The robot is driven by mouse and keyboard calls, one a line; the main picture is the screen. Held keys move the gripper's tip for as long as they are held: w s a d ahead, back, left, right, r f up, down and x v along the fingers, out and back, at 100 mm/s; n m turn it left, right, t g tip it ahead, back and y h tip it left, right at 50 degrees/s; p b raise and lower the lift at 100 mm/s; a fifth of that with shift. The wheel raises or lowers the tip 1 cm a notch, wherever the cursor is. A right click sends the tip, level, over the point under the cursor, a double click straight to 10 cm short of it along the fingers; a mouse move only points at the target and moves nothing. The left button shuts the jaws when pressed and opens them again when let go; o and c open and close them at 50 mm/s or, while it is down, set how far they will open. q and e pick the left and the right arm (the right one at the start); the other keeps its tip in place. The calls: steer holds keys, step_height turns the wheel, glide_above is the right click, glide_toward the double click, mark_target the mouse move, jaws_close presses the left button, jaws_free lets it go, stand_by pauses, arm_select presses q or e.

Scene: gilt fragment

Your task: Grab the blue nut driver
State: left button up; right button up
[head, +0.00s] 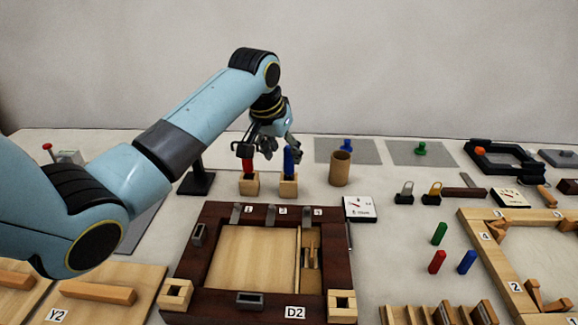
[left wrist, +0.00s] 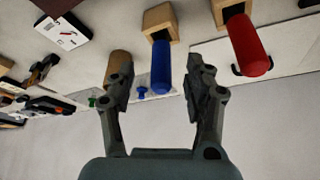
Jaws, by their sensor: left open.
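The blue nut driver (head: 288,163) stands upright in a small wooden block (head: 288,186) on the table. In the left wrist view its blue handle (left wrist: 161,68) points toward my gripper, between the two fingertips or just beyond them; I cannot tell which. My left gripper (head: 269,148) is open, with one finger close to the blue handle in the head view. It also shows in the left wrist view (left wrist: 162,82) with its fingers apart. A red-handled tool (head: 247,167) stands in a similar block to the left. My right gripper is not in view.
A wooden cup (head: 340,168) stands to the right of the blue tool's block. A dark wooden frame (head: 190,262) marked D2 lies in front. Blue (head: 347,145) and green (head: 421,149) knobbed pieces sit on grey mats behind.

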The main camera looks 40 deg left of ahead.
mark_target(289, 160)
arm_select(q)
steer(key=x, duration=0.2)
steer(key=w+x, duration=0.1)
steer(key=x, duration=0.2)
steer(key=shift+a+r, duration=0.1)
steer(key=shift+r, duration=0.1)
steer(key=shift+c, duration=0.4)
jaws_close()
